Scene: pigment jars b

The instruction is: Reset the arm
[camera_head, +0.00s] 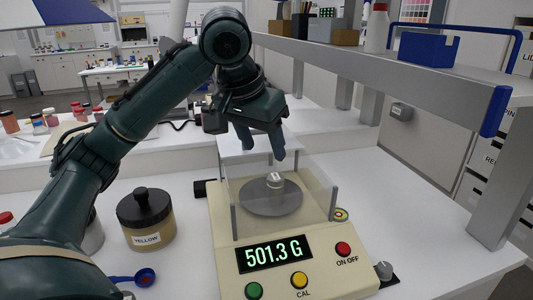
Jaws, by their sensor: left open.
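My left gripper (262,147) hangs above the scale, fingers pointing down, open and empty. My left arm comes in from the left and bends over at the top. The beige scale (221,262) stands on the white bench with clear shields around its round grey pan (257,207). A small shiny metal weight (275,180) stands on the pan, below the fingers and apart from them. The display (274,254) reads 501.3 G. My right gripper is not in view.
A jar labelled YELLOW (146,220) with a black lid stands left of the scale. A blue scoop (145,277) lies in front of it. A grey shelf (400,72) overhangs the bench at right. Several jars stand at the far left. The bench right of the scale is mostly clear.

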